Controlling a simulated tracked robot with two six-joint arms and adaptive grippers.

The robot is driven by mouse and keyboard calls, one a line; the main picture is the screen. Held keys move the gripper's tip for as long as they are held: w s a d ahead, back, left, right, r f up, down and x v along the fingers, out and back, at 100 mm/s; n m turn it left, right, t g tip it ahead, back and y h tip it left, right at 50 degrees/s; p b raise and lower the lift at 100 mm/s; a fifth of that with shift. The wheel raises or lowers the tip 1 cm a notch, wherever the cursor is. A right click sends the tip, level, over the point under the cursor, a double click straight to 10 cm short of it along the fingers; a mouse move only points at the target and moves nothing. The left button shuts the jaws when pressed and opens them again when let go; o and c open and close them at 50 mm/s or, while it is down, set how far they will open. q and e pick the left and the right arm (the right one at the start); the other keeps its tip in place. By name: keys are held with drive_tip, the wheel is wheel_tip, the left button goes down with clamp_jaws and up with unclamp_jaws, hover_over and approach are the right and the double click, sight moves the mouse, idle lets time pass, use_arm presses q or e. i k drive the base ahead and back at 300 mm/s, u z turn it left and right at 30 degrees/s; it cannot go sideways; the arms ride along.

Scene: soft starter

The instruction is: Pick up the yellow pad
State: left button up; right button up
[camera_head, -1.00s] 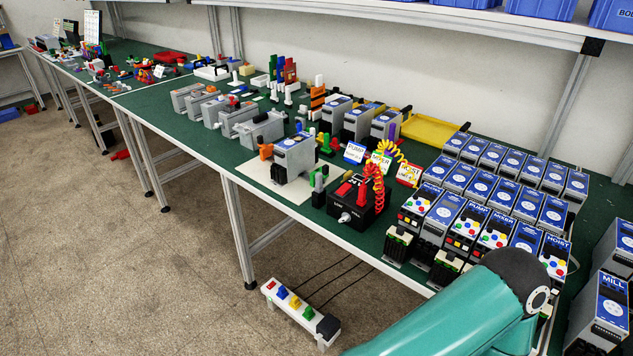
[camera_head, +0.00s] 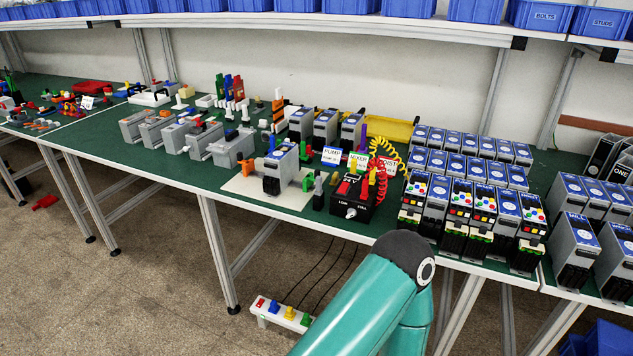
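I cannot say for certain which thing is the yellow pad. A small pale yellow block (camera_head: 206,101) lies on the green bench top (camera_head: 180,185) toward the back, left of the upright coloured pieces. A larger yellow tray (camera_head: 400,129) stands at the back, behind the row of grey and blue units and partly hidden by them. One of my teal arms comes up from the bottom edge and bends in front of the bench. Neither of my grippers is in view.
A black control box (camera_head: 352,202) with coiled cables sits near the front edge. Grey starter units (camera_head: 475,205) fill the right side in rows. A shelf with blue bins (camera_head: 545,15) runs overhead. A power strip (camera_head: 283,315) is below the bench.

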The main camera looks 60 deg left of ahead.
sight(335, 180)
drive_tip(key=z, duration=0.8)
drive_tip(key=i, duration=0.15)
drive_tip(key=u, duration=2.95)
drive_tip(key=k, duration=0.55)
drive_tip(key=u, duration=0.25)
drive_tip(key=i, duration=1.35)
drive_tip(key=z, duration=0.35)
